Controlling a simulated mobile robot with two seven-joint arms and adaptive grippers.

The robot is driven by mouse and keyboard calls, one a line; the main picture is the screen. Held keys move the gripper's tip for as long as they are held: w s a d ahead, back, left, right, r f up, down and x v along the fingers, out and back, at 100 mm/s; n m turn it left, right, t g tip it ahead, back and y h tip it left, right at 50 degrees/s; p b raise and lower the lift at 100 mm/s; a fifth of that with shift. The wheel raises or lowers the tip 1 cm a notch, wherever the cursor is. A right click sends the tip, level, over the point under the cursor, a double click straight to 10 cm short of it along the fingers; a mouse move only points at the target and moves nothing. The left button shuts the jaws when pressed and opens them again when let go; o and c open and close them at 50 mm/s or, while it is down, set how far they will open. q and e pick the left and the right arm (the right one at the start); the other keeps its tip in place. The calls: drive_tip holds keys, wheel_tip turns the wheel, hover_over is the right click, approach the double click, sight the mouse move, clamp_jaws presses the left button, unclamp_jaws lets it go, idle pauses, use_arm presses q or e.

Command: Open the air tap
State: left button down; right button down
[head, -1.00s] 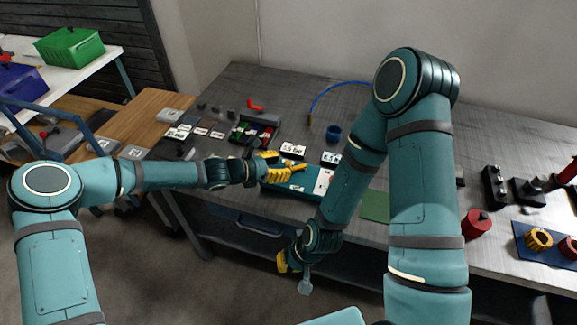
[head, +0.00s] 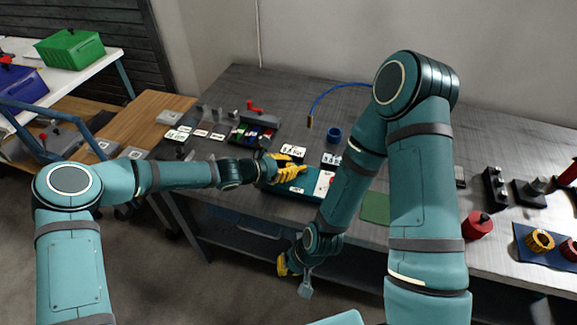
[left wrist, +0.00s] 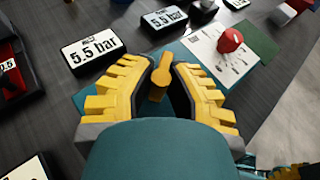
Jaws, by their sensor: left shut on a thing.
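The air tap's yellow lever (left wrist: 160,76) stands between my left gripper's yellow ribbed fingers in the left wrist view. My left gripper (head: 291,167) is shut on this lever, over the teal unit (head: 273,188) near the table's front edge. The tap's body below the lever is mostly hidden by the fingers. A white printed panel (left wrist: 208,50) with a red knob (left wrist: 230,40) lies beyond the lever to the right. My right gripper (head: 288,265) hangs low in front of the table, away from the tap; its fingertips are too small to judge.
Labels reading "5.5 bar" (left wrist: 94,50) lie near the tap. A green mat (head: 376,207) lies to the right, partly behind my right arm.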

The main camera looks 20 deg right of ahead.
use_arm(q)
drive_tip(key=shift+w+r+m+g+p, duration=0.2)
drive_tip(key=shift+m+g+p, duration=0.35)
drive_tip(key=shift+p, duration=0.6)
drive_tip(key=shift+w+m+g+p, duration=0.2)
drive_tip(key=shift+m+g+p, duration=0.15)
drive_tip(key=shift+g+p, duration=0.15)
drive_tip(key=shift+w+d+f+m, duration=0.1)
drive_tip(key=shift+f+m, duration=0.05)
drive_tip(key=shift+m, duration=0.15)
drive_tip(key=shift+w+f+m+g, duration=0.15)
drive_tip(key=shift+m+g, duration=0.15)
drive_tip(key=shift+g, duration=0.35)
drive_tip(key=m+g+b, duration=0.2)
drive_tip(key=b, duration=0.1)
drive_tip(key=w+m+g+b, duration=0.1)
drive_tip(key=b, duration=0.1)
drive_tip(key=shift+w+d+f, duration=0.1)
drive_tip(key=shift+d+f, duration=0.05)
drive_tip(key=shift+d, duration=0.1)
drive_tip(key=shift+w+d+r+m+g+y+b, duration=0.15)
drive_tip(key=shift+m+g+b, duration=0.2)
drive_tip(key=shift+g+b, duration=0.25)
drive_tip(key=shift+w+a+r+m+g+y+b, duration=0.15)
drive_tip(key=shift+m+g+b, duration=0.25)
drive_tip(key=shift+b, duration=0.3)
drive_tip(key=shift+s+d+f, duration=0.1)
